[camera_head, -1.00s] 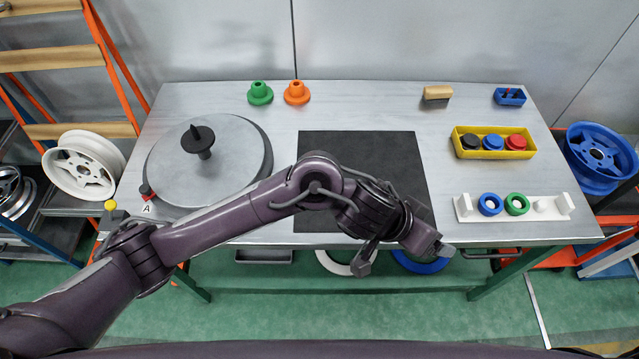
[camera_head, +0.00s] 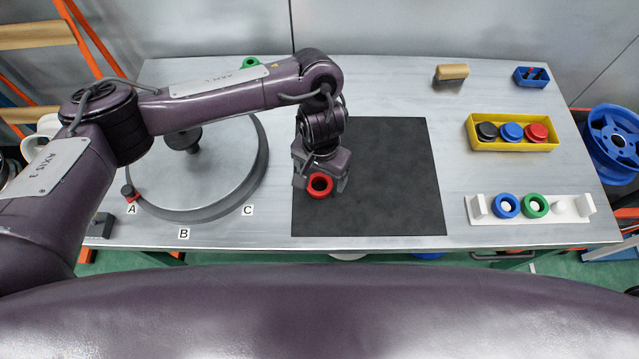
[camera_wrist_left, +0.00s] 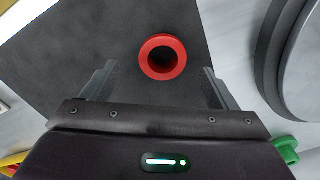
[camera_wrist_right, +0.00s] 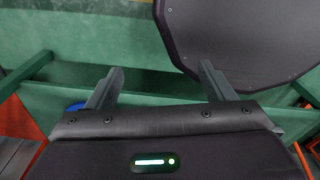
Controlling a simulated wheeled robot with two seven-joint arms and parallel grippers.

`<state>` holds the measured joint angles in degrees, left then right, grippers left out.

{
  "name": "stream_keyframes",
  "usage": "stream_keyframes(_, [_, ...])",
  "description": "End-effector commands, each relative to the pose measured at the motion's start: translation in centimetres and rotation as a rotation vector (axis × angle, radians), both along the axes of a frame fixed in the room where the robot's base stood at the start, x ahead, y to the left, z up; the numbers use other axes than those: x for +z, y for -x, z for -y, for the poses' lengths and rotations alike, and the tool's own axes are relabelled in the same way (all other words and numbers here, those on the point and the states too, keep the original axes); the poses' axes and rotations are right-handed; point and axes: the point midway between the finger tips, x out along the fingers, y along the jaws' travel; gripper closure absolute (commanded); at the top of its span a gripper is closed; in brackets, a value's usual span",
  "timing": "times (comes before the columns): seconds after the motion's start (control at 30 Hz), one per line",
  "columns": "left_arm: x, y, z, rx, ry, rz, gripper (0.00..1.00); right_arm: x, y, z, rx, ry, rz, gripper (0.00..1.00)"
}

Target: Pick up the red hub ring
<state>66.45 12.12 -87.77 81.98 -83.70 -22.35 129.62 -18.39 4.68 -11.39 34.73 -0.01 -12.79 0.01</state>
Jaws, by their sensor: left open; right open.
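The red hub ring (camera_head: 320,185) lies on the dark mat (camera_head: 395,175), near its left edge. It also shows in the left wrist view (camera_wrist_left: 163,72), with its dark hole facing the camera. My left gripper (camera_head: 321,187) is open above the mat, and the ring appears between its two fingers in the head view. In the left wrist view the ring sits between and slightly beyond the fingertips, apart from both. My right gripper (camera_wrist_right: 161,75) is open and empty in its own wrist view, over green floor, and does not show in the head view.
Left of the mat is a round grey turntable (camera_head: 215,175). At right are a yellow bin (camera_head: 510,147) with black, blue and red pieces, and a white rack (camera_head: 480,208) holding blue and green rings beside a bare peg. A brush (camera_head: 451,74) lies behind.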

Motion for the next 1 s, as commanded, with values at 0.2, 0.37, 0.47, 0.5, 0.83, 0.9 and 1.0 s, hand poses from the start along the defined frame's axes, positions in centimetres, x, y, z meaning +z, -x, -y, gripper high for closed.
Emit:
stream_keyframes(0.2, [-3.3, -0.1, -0.1, 0.000, 0.000, -0.002, 0.19, -0.5, -1.0, -0.1, 0.002, -0.002, 0.015, 0.24])
stream_keyframes(0.37, [-3.8, -0.2, -0.1, -0.001, 0.000, 0.001, 0.19, -0.2, -4.1, -0.4, 0.003, -0.007, 0.062, 0.24])
stream_keyframes(0.47, [-3.8, -0.2, -0.1, -0.002, 0.000, 0.001, 0.19, -0.2, -4.4, -0.4, 0.003, -0.007, 0.066, 0.24])
stream_keyframes(0.5, [-3.8, -0.2, -0.1, -0.002, 0.000, 0.001, 0.19, -0.2, -4.3, -0.4, 0.002, -0.006, 0.063, 0.24])
stream_keyframes(0.83, [-3.8, -0.2, 0.0, -0.001, 0.000, 0.001, 0.60, -0.4, -1.7, -0.3, 0.001, -0.004, 0.027, 0.24])
stream_keyframes(0.9, [-3.8, -0.2, 0.0, -0.001, 0.000, 0.001, 0.67, -0.4, -1.7, -0.3, 0.001, -0.004, 0.026, 0.24])
stream_keyframes(1.0, [-3.8, -0.2, -0.1, -0.001, 0.000, 0.001, 0.67, -0.4, -1.8, -0.3, 0.001, -0.005, 0.028, 0.24])
